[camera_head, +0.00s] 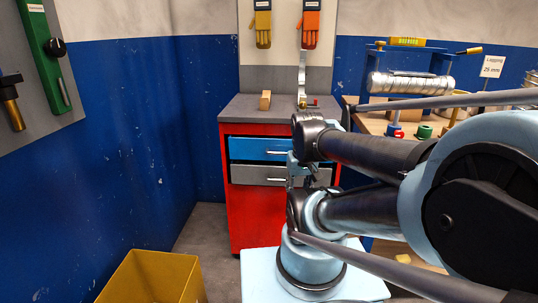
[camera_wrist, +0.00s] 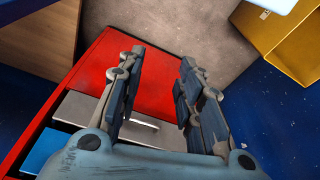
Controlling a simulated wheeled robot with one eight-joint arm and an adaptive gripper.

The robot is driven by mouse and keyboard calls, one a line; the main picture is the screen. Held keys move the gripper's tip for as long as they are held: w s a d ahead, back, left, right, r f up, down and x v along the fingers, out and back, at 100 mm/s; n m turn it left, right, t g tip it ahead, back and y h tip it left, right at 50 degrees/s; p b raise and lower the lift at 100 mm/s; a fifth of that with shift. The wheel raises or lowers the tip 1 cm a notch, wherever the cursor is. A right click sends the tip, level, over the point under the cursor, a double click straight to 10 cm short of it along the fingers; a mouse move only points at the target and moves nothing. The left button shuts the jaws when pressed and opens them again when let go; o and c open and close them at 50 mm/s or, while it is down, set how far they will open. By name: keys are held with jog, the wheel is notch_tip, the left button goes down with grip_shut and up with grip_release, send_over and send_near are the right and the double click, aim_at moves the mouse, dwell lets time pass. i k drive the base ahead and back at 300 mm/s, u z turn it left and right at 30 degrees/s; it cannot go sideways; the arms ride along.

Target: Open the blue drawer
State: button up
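The blue drawer (camera_head: 250,147) is the upper drawer of a red cabinet (camera_head: 255,212) in the head view. It looks shut and has a pale bar handle (camera_head: 279,152). The grey drawer (camera_head: 250,173) sits below it, also looking shut. In the wrist view the blue drawer (camera_wrist: 42,150) shows at the lower left, beside the grey drawer (camera_wrist: 82,108). My gripper (camera_wrist: 162,62) is open, with nothing visible between its fingers. It is in front of the cabinet, on the grey-drawer side of the blue drawer in the wrist view. My arm hides the cabinet's right part.
A wooden block (camera_head: 265,100) stands on the grey cabinet top. A yellow bin (camera_head: 150,280) is on the floor at front left. A workbench (camera_head: 365,122) with a silver duct (camera_head: 410,84) stands to the right. Clear floor lies between bin and cabinet.

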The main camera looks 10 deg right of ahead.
aim_at(241, 146)
jog(key=u, duration=0.55)
jog(key=k, duration=1.05)
jog(key=z, duration=0.45)
jog(key=i, duration=0.5)
jog(key=u, duration=0.1)
